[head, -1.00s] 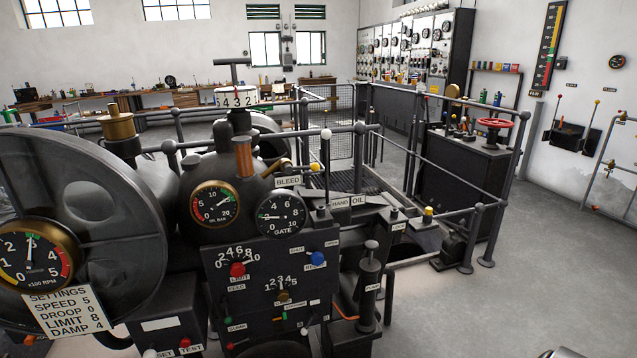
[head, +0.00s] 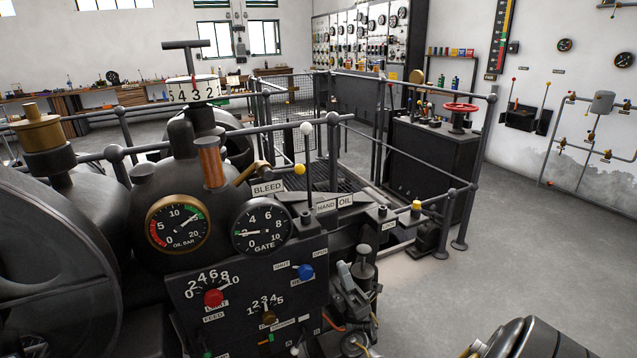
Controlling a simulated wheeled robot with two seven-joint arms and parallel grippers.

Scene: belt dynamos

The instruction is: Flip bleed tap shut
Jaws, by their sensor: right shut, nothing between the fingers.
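The BLEED label (head: 268,188) is on top of the dark governor housing, in the middle of the head view. Just above it a brass lever (head: 252,171) slants up to the right. A yellow ball knob (head: 299,169) shows to its right; I cannot tell whether the two are joined. My right gripper (head: 344,268) is shut and empty. It shows in front of the small hand pump, below and to the right of the label, well apart from the brass lever. My left gripper is not in view.
A white-knobbed rod (head: 307,129) stands near the HAND OIL label (head: 334,203). Dark railings run behind the housing. The gauges (head: 262,227) and the red knob (head: 214,298) face me. Open floor (head: 480,280) lies to the right.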

